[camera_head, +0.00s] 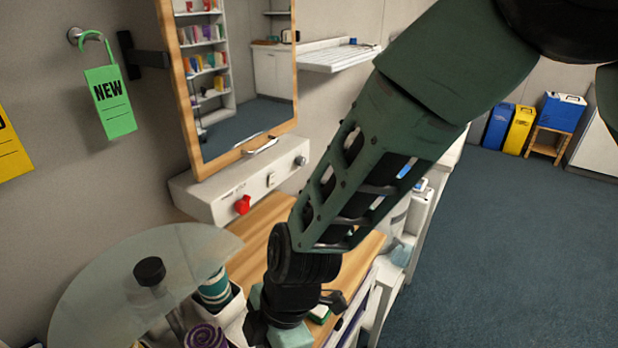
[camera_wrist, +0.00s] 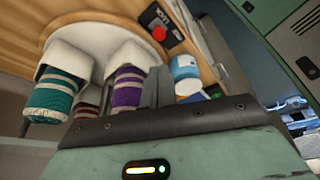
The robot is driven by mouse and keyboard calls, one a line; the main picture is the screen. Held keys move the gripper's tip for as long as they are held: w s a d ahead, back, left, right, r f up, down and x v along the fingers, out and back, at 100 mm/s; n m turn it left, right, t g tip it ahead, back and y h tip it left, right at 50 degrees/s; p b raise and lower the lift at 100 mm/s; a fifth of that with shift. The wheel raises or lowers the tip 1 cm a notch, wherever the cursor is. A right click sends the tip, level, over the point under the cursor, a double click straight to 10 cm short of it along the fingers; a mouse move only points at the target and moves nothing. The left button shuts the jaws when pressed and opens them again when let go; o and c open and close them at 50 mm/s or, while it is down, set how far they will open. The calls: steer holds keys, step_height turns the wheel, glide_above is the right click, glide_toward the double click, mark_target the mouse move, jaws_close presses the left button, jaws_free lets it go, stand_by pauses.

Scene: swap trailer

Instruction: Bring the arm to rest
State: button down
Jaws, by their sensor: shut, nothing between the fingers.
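My arm, with a dark green lattice link, reaches down from the upper right in the head view. Its black wrist is low over the wooden counter (camera_head: 262,222), beside the round clear disc (camera_head: 85,290). My gripper (camera_wrist: 160,86) shows in the wrist view as grey fingers close together, with nothing seen between them. A purple striped roll (camera_wrist: 127,88) in a white holder is just left of the fingers. A blue and white container (camera_wrist: 186,70) is just right of them. The fingertips cannot be made out in the head view.
A teal striped roll (camera_wrist: 52,95) hangs in another holder at left. A wood-framed mirror (camera_head: 240,75) and a white panel with a red knob (camera_head: 243,205) stand behind the arm. Open blue carpet (camera_head: 475,235) lies to the right, with bins (camera_head: 519,130) beyond.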

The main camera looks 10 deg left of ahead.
steer(key=s+d+r+m+h+b, duration=0.1)
steer(key=d+r+m, duration=0.3)
steer(key=d, duration=0.4)
steer(key=s+d+r+m+t+b, duration=0.1)
steer(key=d+r+m, duration=0.2)
steer(key=d+m, duration=0.4)
steer(key=s+d+r+m+t+h+b, duration=0.1)
steer(key=d+r+m, duration=0.3)
steer(key=d+m, duration=0.2)
steer(key=d, duration=0.2)
steer(key=shift+s+d+r+h+b, duration=0.3)
steer(key=shift+s+d+b, duration=0.05)
steer(key=shift+d, duration=0.05)
